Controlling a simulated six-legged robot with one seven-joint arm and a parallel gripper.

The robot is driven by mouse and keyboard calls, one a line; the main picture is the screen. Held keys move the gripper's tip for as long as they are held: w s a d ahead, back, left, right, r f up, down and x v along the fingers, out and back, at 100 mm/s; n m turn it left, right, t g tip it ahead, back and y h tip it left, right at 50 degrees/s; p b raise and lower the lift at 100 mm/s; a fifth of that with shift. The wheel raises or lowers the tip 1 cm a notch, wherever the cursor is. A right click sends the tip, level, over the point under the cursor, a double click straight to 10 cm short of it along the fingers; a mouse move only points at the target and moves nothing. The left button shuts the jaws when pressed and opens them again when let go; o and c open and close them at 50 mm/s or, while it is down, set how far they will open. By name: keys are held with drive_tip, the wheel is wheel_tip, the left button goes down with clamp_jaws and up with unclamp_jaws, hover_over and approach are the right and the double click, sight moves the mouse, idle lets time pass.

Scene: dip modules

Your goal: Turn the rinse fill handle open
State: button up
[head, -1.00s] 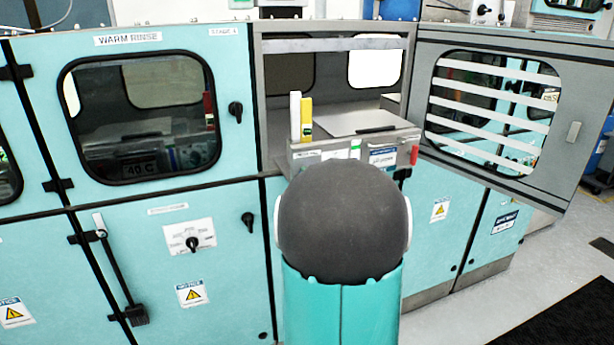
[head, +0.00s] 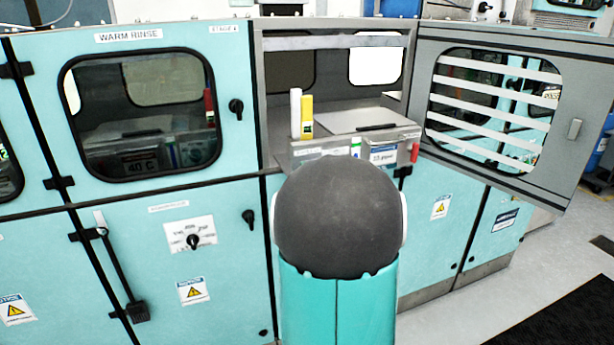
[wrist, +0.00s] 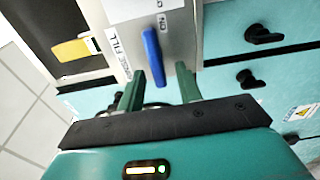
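The rinse fill handle (wrist: 152,55) is a blue lever on a grey panel in the wrist view, beside a white label (wrist: 115,52) reading "RINSE FILL". It runs lengthwise up the picture with a slight tilt. My gripper (wrist: 160,75) is open, with one green finger on each side of the handle's lower end. The fingers appear apart from the handle; I cannot tell how deep it sits between them. In the head view, my own arm hides the gripper and the blue handle.
An open grey door (head: 570,90) stands out at the right. Inside the open bay are a white and a yellow upright piece (head: 307,117) and a grey lid (head: 350,118). A red handle (head: 415,152) is on the bay's front. Black knobs (wrist: 262,35) sit on nearby teal panels.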

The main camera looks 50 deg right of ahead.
drive_tip(key=v, duration=1.3)
drive_tip(key=shift+s+a, duration=0.15)
drive_tip(key=shift+s, duration=0.15)
drive_tip(key=w+a+m+g+y, duration=0.2)
drive_tip(key=w+a+m, duration=0.15)
drive_tip(key=a, duration=0.65)
drive_tip(key=w+a+m+g+y, duration=0.25)
drive_tip(key=a+m, duration=0.25)
drive_tip(key=a, duration=0.4)
drive_tip(key=s+a+f+m+g+y, duration=0.1)
drive_tip(key=s+a, duration=0.3)
drive_tip(key=a, duration=0.6)
drive_tip(key=s+a+f+m+g+y, duration=0.2)
drive_tip(key=s+a+g+y, duration=0.1)
drive_tip(key=a, duration=0.8)
drive_tip(key=shift+s+f+g+y, duration=0.2)
drive_tip(key=shift+s+g+y, duration=0.15)
drive_tip(key=shift+s+g, duration=0.5)
